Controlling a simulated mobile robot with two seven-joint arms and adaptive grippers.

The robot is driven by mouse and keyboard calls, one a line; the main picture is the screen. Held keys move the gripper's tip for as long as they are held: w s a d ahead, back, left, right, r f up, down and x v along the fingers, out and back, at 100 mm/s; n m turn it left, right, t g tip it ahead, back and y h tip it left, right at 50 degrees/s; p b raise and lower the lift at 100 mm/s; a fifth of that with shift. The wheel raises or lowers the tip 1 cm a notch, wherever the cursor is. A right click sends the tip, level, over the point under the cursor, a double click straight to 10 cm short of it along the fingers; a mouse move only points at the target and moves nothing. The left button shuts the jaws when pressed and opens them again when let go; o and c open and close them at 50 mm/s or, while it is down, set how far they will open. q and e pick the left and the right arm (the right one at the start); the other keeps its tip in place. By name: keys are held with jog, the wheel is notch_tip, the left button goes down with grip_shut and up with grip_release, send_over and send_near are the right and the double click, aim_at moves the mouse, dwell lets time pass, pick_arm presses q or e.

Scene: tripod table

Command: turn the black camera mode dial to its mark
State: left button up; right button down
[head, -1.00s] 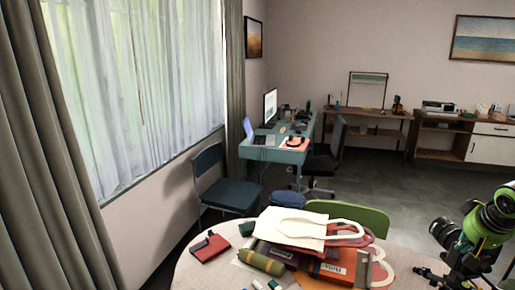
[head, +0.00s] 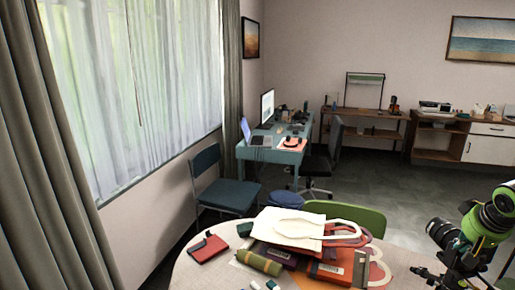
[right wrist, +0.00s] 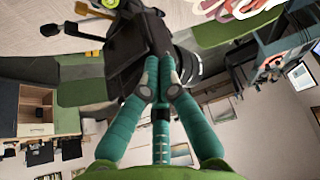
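In the head view my right gripper (head: 478,228) is beside the camera. My left gripper is out of view.
Desks and shelves are far back.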

jog(key=shift+d, duration=0.75)
jog(key=shift+s, duration=0.15)
notch_tip(320, 180, up, 6)
jog(key=p, duration=0.5)
jog(key=shift+s, duration=0.3)
jog(key=shift+w+a+f+b, duration=0.15)
jog(key=shift+a+f+b, duration=0.2)
jog(key=shift+f+b, duration=0.55)
jog(key=shift+w+a+f+b, duration=0.15)
jog(key=shift+a+f+b, duration=0.3)
jog(key=shift+f, duration=0.7)
jog(key=shift+w+a+f+b, duration=0.15)
jog(key=shift+a+f+b, duration=0.05)
jog(key=shift+f+b, duration=0.75)
